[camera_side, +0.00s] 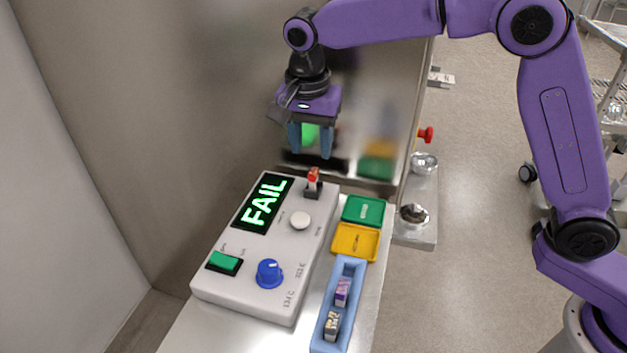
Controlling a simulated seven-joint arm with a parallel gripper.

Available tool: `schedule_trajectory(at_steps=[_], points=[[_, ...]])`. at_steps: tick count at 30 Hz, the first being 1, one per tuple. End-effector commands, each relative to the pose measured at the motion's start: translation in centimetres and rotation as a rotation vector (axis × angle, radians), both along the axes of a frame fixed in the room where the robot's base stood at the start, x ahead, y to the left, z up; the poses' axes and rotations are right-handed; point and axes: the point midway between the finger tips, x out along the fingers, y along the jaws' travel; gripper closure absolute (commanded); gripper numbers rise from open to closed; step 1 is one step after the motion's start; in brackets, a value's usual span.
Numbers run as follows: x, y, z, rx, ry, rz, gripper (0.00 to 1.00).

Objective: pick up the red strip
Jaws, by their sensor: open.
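The red strip (313,175) stands upright in a small dark slot holder at the top right corner of the white device (250,285). Only its red upper part shows clearly; its lower end is hidden in the holder. My gripper (310,153) hangs above and slightly behind the strip, pointing down. Its two blue fingers are apart with nothing between them. The fingertips are clear of the strip.
The device has a display (262,203) reading FAIL, a blue knob (269,273), a green switch (224,262) and a white button (300,220). A green tray (377,222), yellow tray (370,256) and blue rack (320,335) holding small items stand to its right. A reflective wall is behind.

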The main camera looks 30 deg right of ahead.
Motion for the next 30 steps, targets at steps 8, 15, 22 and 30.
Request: schedule_trajectory(at_steps=[8, 15, 22, 30], points=[[0.1, -0.2, -2.1, -0.001, 0.001, 0.001, 0.53], [-0.2, -0.4, -5.2, -0.002, 0.004, 0.001, 0.53], [0.0, -0.6, -7.1, 0.0, 0.0, 0.0, 0.53], [0.1, -0.5, -7.1, 0.001, -0.001, 0.0, 0.69]])
